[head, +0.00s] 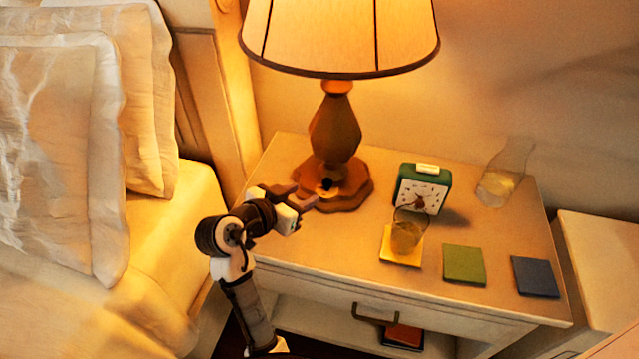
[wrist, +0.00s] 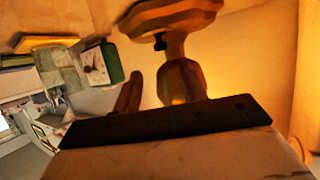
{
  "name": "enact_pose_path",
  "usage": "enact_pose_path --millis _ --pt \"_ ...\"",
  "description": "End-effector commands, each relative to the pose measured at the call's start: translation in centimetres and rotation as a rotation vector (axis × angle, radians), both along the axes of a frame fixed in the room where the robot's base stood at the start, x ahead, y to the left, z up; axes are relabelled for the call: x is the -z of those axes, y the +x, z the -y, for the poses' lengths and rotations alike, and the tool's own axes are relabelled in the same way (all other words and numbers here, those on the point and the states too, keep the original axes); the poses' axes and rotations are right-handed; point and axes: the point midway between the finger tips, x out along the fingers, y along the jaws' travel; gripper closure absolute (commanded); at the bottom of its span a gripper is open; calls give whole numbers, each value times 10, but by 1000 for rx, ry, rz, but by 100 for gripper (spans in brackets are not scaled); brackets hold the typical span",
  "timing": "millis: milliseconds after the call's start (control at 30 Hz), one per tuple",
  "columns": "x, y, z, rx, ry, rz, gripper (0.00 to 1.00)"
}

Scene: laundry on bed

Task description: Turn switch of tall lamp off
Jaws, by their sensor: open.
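The tall lamp (head: 335,130) stands on the nightstand, and its shade glows, so it is lit. Its small dark switch (head: 327,184) sits low on the front of the wooden base. My gripper (head: 306,194) is open just to the left and front of the base, fingers pointing toward the switch. It appears empty, and I cannot tell whether it touches the lamp. In the wrist view the lamp (wrist: 170,15) hangs upside down, with the dark switch (wrist: 160,41) beyond the fingers. One brown finger (wrist: 130,95) shows there; the other is hard to separate from the lamp body.
On the nightstand (head: 300,245) stand a green clock (head: 424,188), a glass (head: 407,232) on a yellow coaster (head: 401,258), a green coaster (head: 464,264), a blue coaster (head: 535,277) and a clear carafe (head: 505,175). The bed (head: 175,240) is at left.

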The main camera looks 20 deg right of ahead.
Motion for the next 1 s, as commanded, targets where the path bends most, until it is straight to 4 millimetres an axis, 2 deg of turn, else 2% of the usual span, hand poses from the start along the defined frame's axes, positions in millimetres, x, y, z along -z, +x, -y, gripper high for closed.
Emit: enact_pose_path --millis 33,200,400,600,833,867,1000 --pt "4 5 10 6 0 -3 58" --pt "17 23 37 3 -1 -3 58" --pt "28 39 59 0 -1 -1 58" --pt "33 44 67 -2 -1 0 58" --pt "33 45 67 -3 -1 1 58" --pt "33 45 67 -3 -1 1 59" --pt "33 45 67 -3 -1 1 77"
